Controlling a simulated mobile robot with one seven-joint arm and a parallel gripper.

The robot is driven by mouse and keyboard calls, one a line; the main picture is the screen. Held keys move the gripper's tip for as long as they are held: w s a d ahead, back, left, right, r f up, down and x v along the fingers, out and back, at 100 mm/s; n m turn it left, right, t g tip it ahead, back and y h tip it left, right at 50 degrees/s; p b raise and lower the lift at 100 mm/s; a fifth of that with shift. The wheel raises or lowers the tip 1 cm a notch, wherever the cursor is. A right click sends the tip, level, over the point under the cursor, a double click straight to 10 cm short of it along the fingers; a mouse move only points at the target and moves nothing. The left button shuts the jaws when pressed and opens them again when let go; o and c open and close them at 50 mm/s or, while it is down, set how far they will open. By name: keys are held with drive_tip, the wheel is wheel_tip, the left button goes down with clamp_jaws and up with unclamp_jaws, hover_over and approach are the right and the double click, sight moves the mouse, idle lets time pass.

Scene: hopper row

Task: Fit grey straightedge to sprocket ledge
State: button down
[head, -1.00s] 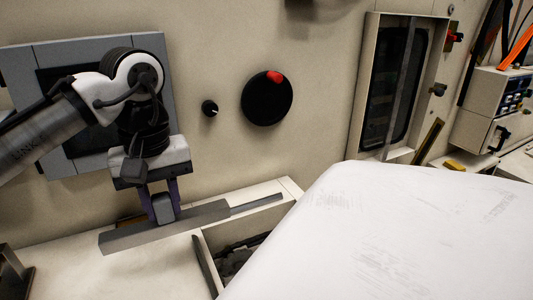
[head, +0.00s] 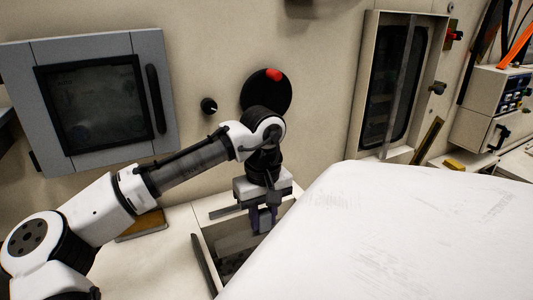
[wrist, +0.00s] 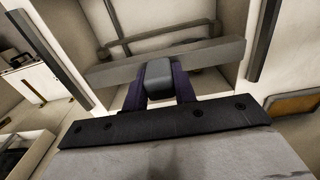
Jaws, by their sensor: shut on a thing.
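My gripper (head: 262,228) is shut on the small block handle (wrist: 158,74) of the grey straightedge. In the wrist view, the straightedge (wrist: 215,52) lies crosswise beyond the purple fingers, over an open hopper. In the head view, the straightedge (head: 236,241) shows partly at the hopper's mouth; my gripper and the white cover hide its right part. I cannot tell whether it touches anything. Dark strips run along two hopper rims, one at the back (head: 228,210) and one at the front left (head: 203,265). I cannot tell which one is the sprocket ledge.
The hopper's pale wall (head: 205,222) encloses dark parts, mostly hidden. A large white rounded cover (head: 400,235) stands close on the right. A grey-framed screen door (head: 92,100), a small knob (head: 209,106) and a black disc with a red mark (head: 268,88) are on the wall behind.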

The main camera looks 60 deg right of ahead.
drive_tip(key=shift+s+d+f, duration=0.2)
drive_tip(key=shift+d+f, duration=0.05)
drive_tip(key=shift+d, duration=0.15)
drive_tip(key=shift+f, duration=0.1)
drive_tip(key=shift+f+b, duration=1.05)
drive_tip(key=shift+f, duration=1.65)
drive_tip(key=shift+p, duration=0.95)
drive_tip(key=shift+f, duration=0.15)
drive_tip(key=shift+f, duration=1.35)
drive_tip(key=shift+r+p, duration=0.1)
drive_tip(key=shift+p, duration=0.75)
